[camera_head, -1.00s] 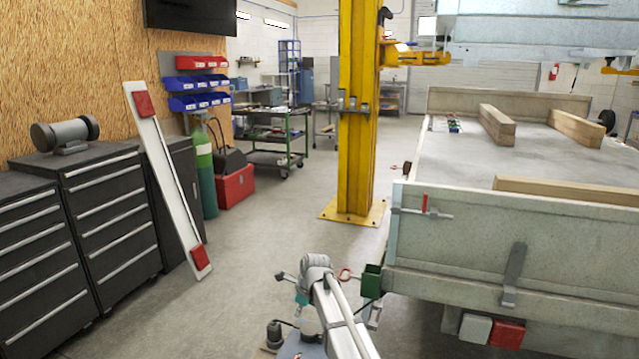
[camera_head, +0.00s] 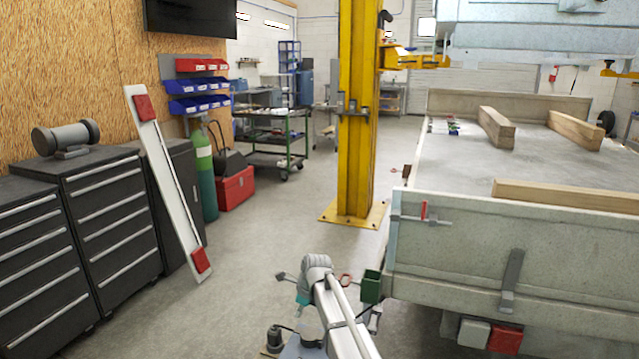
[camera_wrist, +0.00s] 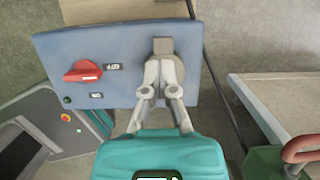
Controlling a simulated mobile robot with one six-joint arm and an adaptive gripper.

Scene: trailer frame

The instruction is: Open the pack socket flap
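In the wrist view a blue box (camera_wrist: 60,58) has a red rotary knob (camera_wrist: 82,71) and small labels on its face. A grey square flap (camera_wrist: 163,46) sits at the right part of this face and looks closed. My gripper (camera_wrist: 163,66) points at the flap, its grey fingertips brought together over the flap's lower edge. I see nothing held between the fingers. I cannot tell whether the tips touch the flap.
A grey panel with a dark screen (camera_wrist: 18,150) lies at lower left of the wrist view. A green part with a red handle (camera_wrist: 300,150) is at lower right. The trailer (camera_head: 480,235) stands right of my arm, a yellow post (camera_head: 355,120) ahead. Floor (camera_head: 270,240) to the left is clear.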

